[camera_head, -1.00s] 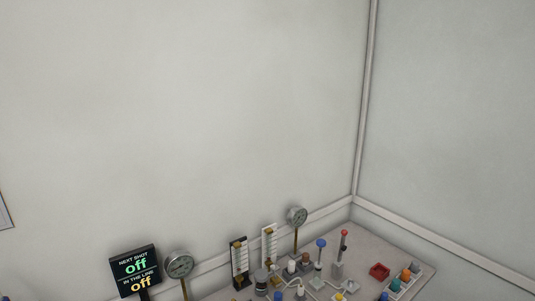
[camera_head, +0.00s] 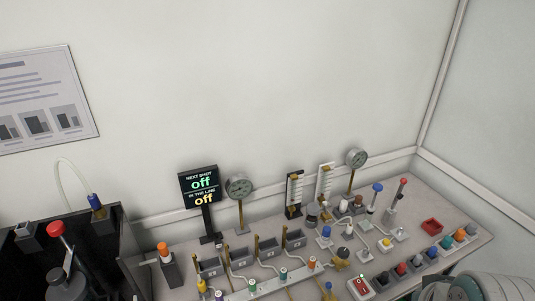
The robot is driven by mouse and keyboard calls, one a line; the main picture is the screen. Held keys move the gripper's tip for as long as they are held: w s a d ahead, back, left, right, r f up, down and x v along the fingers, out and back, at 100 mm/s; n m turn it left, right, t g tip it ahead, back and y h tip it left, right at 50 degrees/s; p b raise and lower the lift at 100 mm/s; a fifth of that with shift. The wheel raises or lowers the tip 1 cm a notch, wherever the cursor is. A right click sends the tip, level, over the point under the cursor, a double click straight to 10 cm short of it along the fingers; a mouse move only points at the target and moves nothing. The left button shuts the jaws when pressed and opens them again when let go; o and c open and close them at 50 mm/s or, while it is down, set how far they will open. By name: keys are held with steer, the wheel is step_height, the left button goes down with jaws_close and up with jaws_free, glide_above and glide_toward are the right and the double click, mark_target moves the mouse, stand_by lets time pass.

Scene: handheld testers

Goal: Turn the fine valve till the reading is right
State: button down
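A dark sign (camera_head: 198,186) reads "NEXT SHOT off" and "IN THE LINE off". A round dial gauge (camera_head: 239,188) stands on a brass stem right of the sign, and a second round gauge (camera_head: 356,158) stands farther right. Their needles are too small to read. Two upright scales, one dark-framed (camera_head: 294,194) and one white (camera_head: 325,182), stand between the gauges. I cannot tell which is the fine valve. My gripper's fingers do not show.
A red tray (camera_head: 432,226) lies at the right of the bench (camera_head: 455,212). A row of coloured knobs stands in front of it. A red switch box (camera_head: 361,287) is at the front. A dark open box (camera_head: 110,262) fills the lower left. Grey rounded parts, apparently my arm, show bottom right.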

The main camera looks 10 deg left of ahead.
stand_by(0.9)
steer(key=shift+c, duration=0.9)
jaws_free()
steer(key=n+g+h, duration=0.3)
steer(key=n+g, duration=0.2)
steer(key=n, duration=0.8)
glide_above(342, 251)
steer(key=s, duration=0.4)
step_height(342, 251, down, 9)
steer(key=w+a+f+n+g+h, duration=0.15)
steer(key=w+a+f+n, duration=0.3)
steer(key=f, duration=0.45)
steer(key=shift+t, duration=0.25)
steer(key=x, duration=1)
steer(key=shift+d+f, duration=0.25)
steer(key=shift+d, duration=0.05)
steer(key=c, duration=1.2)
